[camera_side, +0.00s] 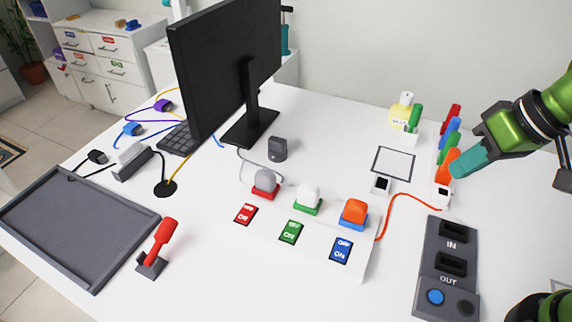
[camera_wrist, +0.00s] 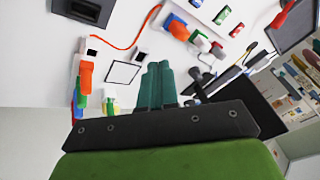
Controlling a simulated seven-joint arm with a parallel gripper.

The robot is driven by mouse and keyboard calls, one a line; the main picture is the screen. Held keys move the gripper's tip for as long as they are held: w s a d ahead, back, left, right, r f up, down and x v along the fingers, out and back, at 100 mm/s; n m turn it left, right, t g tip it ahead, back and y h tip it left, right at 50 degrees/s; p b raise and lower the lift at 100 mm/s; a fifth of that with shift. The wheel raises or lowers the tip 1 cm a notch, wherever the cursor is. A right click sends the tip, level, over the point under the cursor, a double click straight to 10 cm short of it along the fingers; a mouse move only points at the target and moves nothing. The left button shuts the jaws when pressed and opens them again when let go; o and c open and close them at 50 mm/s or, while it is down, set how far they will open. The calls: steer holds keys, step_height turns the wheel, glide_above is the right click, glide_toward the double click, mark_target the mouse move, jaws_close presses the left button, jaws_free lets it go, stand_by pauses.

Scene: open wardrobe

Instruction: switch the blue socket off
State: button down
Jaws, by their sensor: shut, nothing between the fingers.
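The blue switch (camera_side: 341,250), marked OFF and ON, is on the front right of a white panel. Behind it an orange lamp-like piece (camera_side: 354,209) sits on a blue base (camera_side: 352,225). I cannot tell which side of the switch is pressed. In the wrist view the blue switch (camera_wrist: 196,2) is at the top edge, and the orange piece (camera_wrist: 178,28) is below it. My gripper (camera_side: 458,168) has teal fingers, shut and empty, up at the right, well away from the switch. The fingers also show in the wrist view (camera_wrist: 157,82).
Red (camera_side: 245,214) and green (camera_side: 291,232) switches lie left of the blue one. An orange cable (camera_side: 402,198) runs to the right. A grey IN/OUT box (camera_side: 447,265) stands at right, and a monitor (camera_side: 225,65) behind. A red lever (camera_side: 160,240) is at front left.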

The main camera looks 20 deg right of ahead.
steer(key=w+a+f+n+g+h, duration=0.1)
steer(key=a+n, duration=0.3)
steer(key=a, duration=0.4)
steer(key=w+a+f+n+g+h, duration=0.2)
steer(key=a+n, duration=0.3)
steer(key=a, duration=0.4)
steer(key=shift+w+f+h, duration=0.3)
steer(key=shift+w+f, duration=0.2)
steer(key=shift+w, duration=0.05)
steer(key=shift+f, duration=0.1)
glide_toward(344, 243)
steer(key=f, duration=0.6)
steer(key=shift+w+d+f, duration=0.3)
steer(key=shift+w+f, duration=0.05)
steer(key=shift+f, duration=0.05)
